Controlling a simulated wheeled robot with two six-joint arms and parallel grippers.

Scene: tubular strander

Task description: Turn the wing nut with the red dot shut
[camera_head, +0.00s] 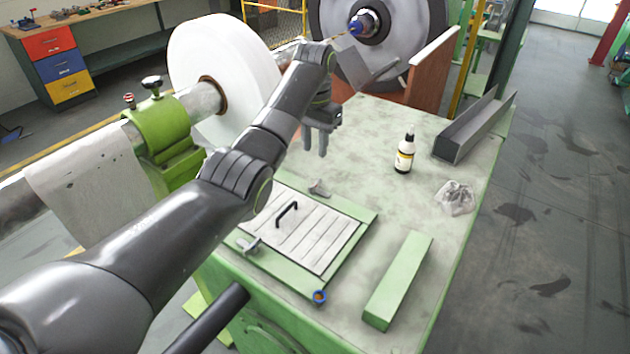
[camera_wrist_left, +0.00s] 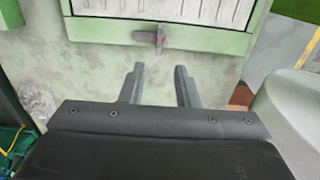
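A grey wing nut (camera_head: 320,188) sits on the far edge of the green frame around the slatted cover (camera_head: 318,238). It also shows in the left wrist view (camera_wrist_left: 148,37), straight past the fingertips, lying across the frame edge; a faint reddish patch shows near its middle, but I cannot make out a clear dot. A second grey wing nut (camera_head: 249,246) sits at the near-left edge of the cover; no red dot is visible on it. My left gripper (camera_head: 315,150) is open and empty, beyond the far wing nut and above the table. My right gripper is out of view.
A black handle (camera_head: 286,212) rises from the cover. A blue and orange ring (camera_head: 319,296) is at the near corner. A bottle (camera_head: 405,152), crumpled plastic (camera_head: 455,197), a green bar (camera_head: 398,280) and a grey channel (camera_head: 472,130) are to the right. A white roll (camera_head: 215,75) stands left.

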